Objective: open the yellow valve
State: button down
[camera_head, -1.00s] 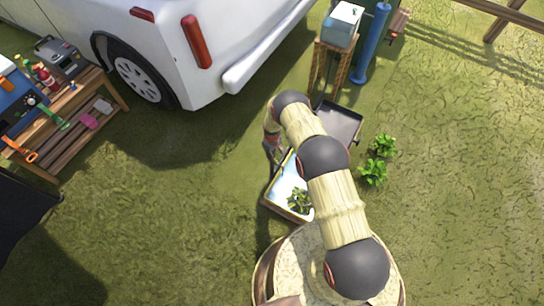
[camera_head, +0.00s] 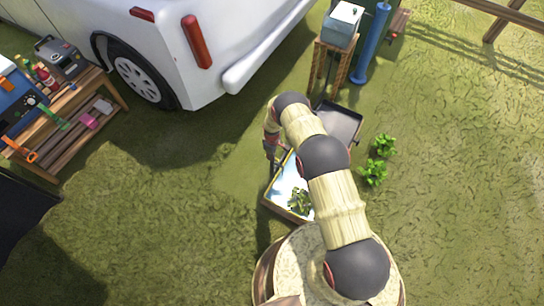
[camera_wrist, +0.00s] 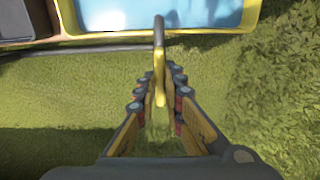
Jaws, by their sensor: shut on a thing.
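The yellow valve (camera_wrist: 159,62) shows in the wrist view as a narrow upright handle at the near edge of a yellow-rimmed basin (camera_wrist: 200,37). My gripper (camera_wrist: 160,84) has its two fingers on either side of the handle and is shut on it. The handle's lower end lies between the fingers. In the head view my gripper (camera_head: 270,152) is at the left side of the basin (camera_head: 284,212), partly hidden by my arm. The valve cannot be made out there.
The basin holds pale blue water and a green plant (camera_head: 299,200). A dark tray (camera_head: 340,122) adjoins it, with leafy plants (camera_head: 375,172) to the right. A white vehicle (camera_head: 200,45) and a wooden workbench (camera_head: 75,110) stand left.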

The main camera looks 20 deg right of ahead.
jog(key=c, duration=1.9)
grip_release()
jog(key=shift+r, duration=0.1)
notch_tip(320, 180, up, 12)
